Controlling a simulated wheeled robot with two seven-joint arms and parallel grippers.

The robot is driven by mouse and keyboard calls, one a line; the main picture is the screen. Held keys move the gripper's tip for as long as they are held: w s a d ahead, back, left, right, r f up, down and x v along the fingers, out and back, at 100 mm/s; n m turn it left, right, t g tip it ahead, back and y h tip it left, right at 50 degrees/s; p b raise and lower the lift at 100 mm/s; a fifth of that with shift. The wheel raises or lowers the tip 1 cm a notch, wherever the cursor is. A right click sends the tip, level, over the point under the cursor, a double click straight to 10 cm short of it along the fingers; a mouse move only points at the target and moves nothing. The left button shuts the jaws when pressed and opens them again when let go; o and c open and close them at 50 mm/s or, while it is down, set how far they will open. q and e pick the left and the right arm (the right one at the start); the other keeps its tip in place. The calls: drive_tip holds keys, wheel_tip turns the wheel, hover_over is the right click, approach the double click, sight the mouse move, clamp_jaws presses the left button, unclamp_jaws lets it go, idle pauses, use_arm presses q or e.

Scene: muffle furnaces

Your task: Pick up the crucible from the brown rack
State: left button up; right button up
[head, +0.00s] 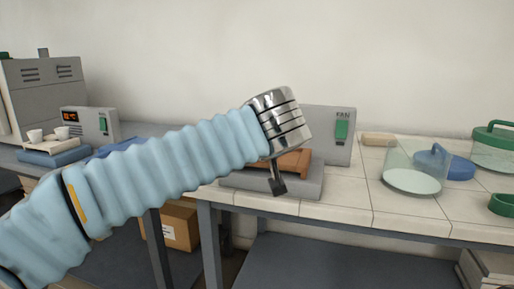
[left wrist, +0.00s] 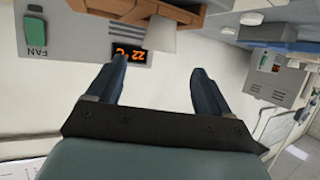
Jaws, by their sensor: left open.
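The brown rack (head: 296,160) sits on a grey fan unit (head: 310,185) on the tiled bench, partly hidden behind my left gripper. My left gripper (head: 278,184) points down in front of the rack. The left wrist view shows its two dark fingers (left wrist: 159,68) spread apart with nothing between them. That view is turned over, with the brown rack (left wrist: 165,12) at its top edge. A pale shape (left wrist: 161,37) beside the rack, beyond the fingertips, may be the crucible; I cannot tell for sure. In the head view no crucible shows on this rack. My right gripper is not in view.
Two white cups (head: 35,135) stand on a pale rack at the far left, by a lit orange display. A glass desiccator (head: 412,170), a blue lid (head: 444,163) and green-rimmed glassware (head: 495,140) stand on the right. The bench front between is clear.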

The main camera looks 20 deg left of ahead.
use_arm(q)
drive_tip(key=x, duration=0.5)
drive_tip(key=p+x, duration=0.1)
drive_tip(key=x, duration=0.4)
drive_tip(key=shift+d+f, duration=0.1)
drive_tip(key=shift+f, duration=0.2)
drive_tip(key=c, duration=1.1)
